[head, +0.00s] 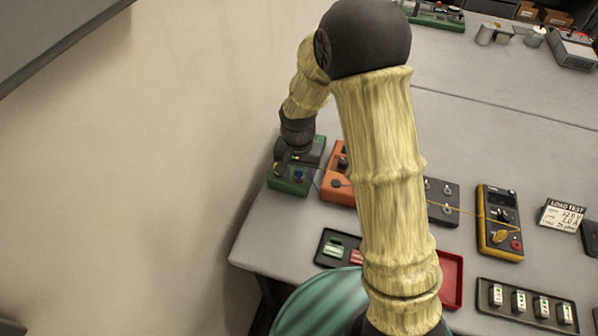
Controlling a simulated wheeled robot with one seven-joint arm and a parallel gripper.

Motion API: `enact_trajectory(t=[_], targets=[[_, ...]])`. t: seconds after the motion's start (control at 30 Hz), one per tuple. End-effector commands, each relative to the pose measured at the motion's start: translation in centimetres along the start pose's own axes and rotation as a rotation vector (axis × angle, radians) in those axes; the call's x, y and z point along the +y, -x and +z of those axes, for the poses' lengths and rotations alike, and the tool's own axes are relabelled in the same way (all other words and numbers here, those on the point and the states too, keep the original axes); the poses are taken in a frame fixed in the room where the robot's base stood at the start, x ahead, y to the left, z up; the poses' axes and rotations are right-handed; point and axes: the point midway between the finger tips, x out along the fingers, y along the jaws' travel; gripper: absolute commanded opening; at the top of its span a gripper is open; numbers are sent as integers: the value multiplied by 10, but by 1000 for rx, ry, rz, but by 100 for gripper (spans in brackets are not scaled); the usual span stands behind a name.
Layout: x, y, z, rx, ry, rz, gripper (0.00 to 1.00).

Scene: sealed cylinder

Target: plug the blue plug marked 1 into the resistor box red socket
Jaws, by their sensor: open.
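My gripper (292,160) is at the back left of the table, low over a green box (287,186). It is open. Its fingertips are small and dark here, and I cannot tell whether they touch anything. A small blue piece (298,177) shows on the green box just below the gripper; it may be the blue plug, but no mark 1 is readable. An orange box (337,188) stands to the right, partly behind my arm. A dark box with silver knobs (441,211) is right of my arm. I cannot tell which box is the resistor box, and no red socket is clear on either.
A yellow meter (499,222) with a yellow lead stands right, beside a LOAD TEST card (562,215). In front are a black tray (319,251) with coloured pieces, a red tray (459,262) and a black tray (482,287) with several white pieces. A wall borders the left.

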Motion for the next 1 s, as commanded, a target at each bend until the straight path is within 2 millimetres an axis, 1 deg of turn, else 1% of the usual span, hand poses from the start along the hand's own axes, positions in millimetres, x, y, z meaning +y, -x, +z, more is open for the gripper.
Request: enact_trajectory(t=[0.07, 0.53, 0.57, 0.7, 0.77, 0.8, 1.0], targets=[[0, -2, 0, 1, 0, -1, 46], [0, -2, 0, 1, -1, -1, 46], [0, -2, 0, 1, -1, -1, 44], [0, -2, 0, 1, -1, -1, 16], [0, -2, 0, 1, -1, -1, 4], [0, -2, 0, 1, -1, -1, 0], [0, -2, 0, 1, 0, -1, 0]])
